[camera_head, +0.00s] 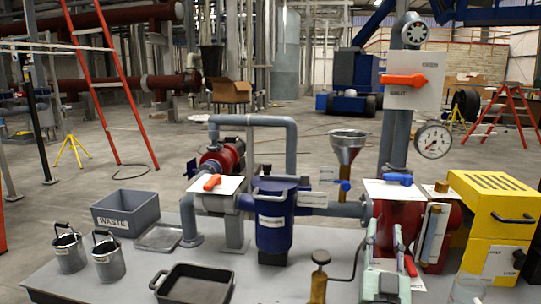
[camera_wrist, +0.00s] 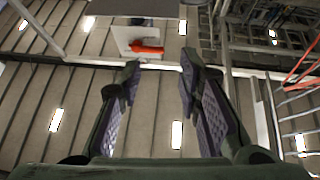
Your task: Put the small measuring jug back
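A small clear, see-through vessel (camera_head: 327,175) shows faintly just left of the blue valve under the funnel; it may be the small measuring jug, but its outline is hard to make out. A second clear vessel (camera_head: 468,290) stands at the bottom right, partly cut off by the frame; I cannot tell which is the small jug. My gripper (camera_head: 386,238) is in front of the red pump housing, fingers pointing up, right of and nearer than the first vessel. The wrist view shows my gripper (camera_wrist: 158,78) open, with nothing between the fingers and no jug in view.
A metal funnel (camera_head: 348,146) stands behind the pipework. The blue filter housing (camera_head: 273,236), a brass-coloured pump (camera_head: 319,284) and a yellow unit (camera_head: 492,225) crowd the bench. A black tray (camera_head: 165,288), two metal buckets (camera_head: 68,252) and a WASTE bin (camera_head: 100,214) stand left.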

